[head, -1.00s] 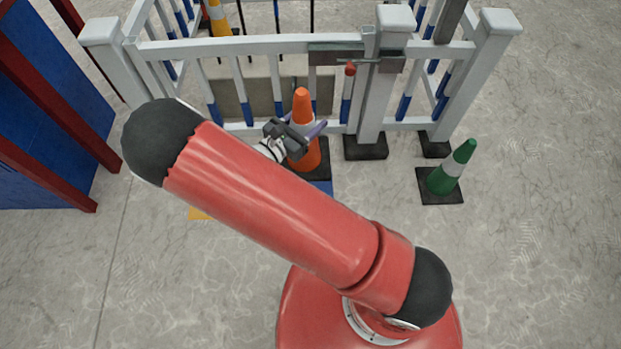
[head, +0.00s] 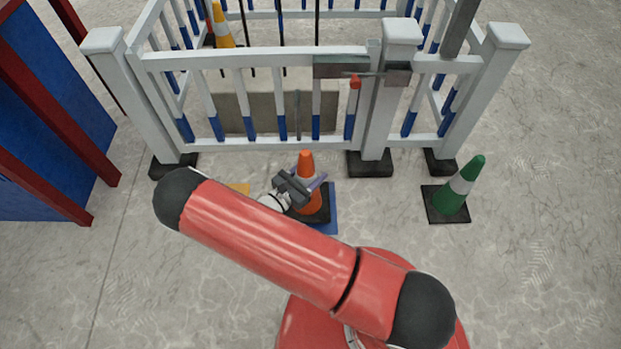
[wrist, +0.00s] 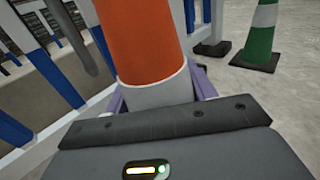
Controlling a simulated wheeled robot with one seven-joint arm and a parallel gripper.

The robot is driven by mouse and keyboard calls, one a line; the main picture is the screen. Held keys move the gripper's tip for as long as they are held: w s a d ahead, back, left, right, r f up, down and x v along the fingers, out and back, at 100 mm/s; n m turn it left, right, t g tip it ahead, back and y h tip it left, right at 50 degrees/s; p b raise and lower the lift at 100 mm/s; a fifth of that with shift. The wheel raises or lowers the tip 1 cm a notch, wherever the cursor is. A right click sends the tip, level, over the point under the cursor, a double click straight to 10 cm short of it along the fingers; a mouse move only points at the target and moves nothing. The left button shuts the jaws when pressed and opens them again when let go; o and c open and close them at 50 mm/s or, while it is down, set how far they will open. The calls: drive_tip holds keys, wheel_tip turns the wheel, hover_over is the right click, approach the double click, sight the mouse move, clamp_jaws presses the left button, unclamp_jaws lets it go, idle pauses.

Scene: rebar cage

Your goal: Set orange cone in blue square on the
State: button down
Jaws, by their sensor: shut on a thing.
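The orange cone (head: 306,165) with a white band and black base stands upright over the blue square (head: 333,222), in front of the white fence. Blue shows along the right and front of its base; my arm and gripper hide the left part. Whether the base touches the floor I cannot tell. My gripper (head: 312,188) is shut around the cone at its white band. In the wrist view the cone (wrist: 138,42) rises between the purple fingers.
A white and blue fence (head: 255,60) with a gate latch stands just behind the cone. A green cone (head: 457,188) stands at the right. A yellow patch (head: 239,188) lies on the floor at left. A blue panel with red posts is far left.

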drive_tip(key=shift+f, duration=1.4)
drive_tip(key=shift+f+b, duration=0.1)
drive_tip(key=shift+b, duration=0.2)
drive_tip(key=shift+f, duration=0.15)
drive_tip(key=c, duration=0.5)
unclamp_jaws()
drive_tip(key=v, duration=1.2)
drive_tip(key=shift+r+p, duration=0.25)
drive_tip(key=shift+p, duration=0.15)
